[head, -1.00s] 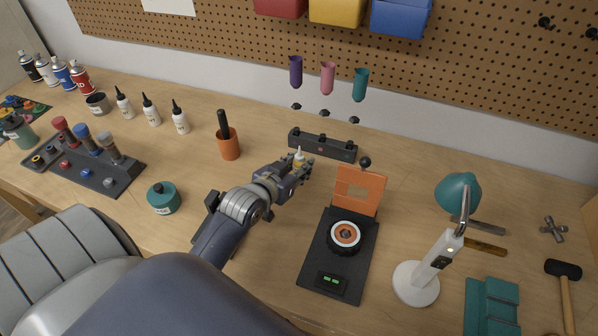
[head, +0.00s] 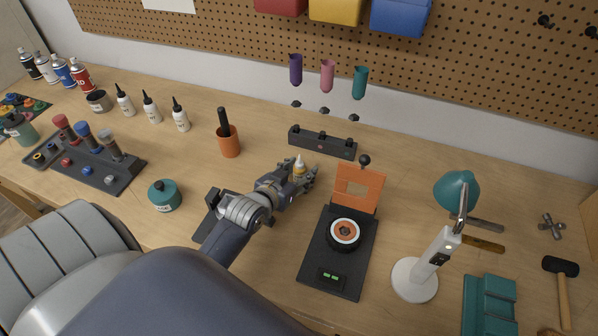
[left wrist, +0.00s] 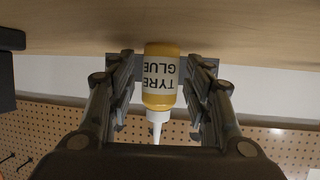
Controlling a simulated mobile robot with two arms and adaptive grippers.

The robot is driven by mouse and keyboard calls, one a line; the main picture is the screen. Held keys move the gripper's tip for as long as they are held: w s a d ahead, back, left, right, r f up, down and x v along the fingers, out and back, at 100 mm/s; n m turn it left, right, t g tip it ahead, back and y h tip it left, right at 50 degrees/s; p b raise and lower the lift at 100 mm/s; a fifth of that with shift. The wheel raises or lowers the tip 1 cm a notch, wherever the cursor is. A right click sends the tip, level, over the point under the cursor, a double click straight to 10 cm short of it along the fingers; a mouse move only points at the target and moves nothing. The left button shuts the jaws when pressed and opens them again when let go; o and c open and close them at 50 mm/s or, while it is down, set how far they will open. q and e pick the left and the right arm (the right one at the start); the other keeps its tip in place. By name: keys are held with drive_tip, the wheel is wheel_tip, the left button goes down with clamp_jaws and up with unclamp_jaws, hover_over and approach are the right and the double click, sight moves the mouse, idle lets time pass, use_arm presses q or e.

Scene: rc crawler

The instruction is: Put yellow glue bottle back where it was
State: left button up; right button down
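The yellow glue bottle (head: 299,171) has a white nozzle and stands upright on the bench, in front of the dark block under the pegboard. It also shows in the left wrist view (left wrist: 161,78), upside down in that picture, with its "TYRE GLUE" label facing the camera. My left gripper (head: 307,176) is around the bottle with its fingers open. The left wrist view shows a narrow gap between the bottle and each finger (left wrist: 160,90). The fingers hide part of the bottle in the head view. My right gripper is not in view.
A black stand (head: 323,262) with a wheel and orange plate (head: 358,187) is close on the right. The dark block (head: 322,143) is just behind. An orange cup (head: 228,141) and teal jar (head: 164,196) are left. A white lamp (head: 415,280) stands farther right.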

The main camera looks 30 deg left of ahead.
use_arm(q)
drive_tip(key=shift+s+r, duration=0.1)
drive_tip(key=shift+r, duration=0.05)
drive_tip(key=shift+s, duration=0.35)
drive_tip(key=b+v, duration=0.1)
drive_tip(key=v, duration=1)
drive_tip(key=shift+r+b, duration=0.15)
drive_tip(key=shift+b, duration=0.2)
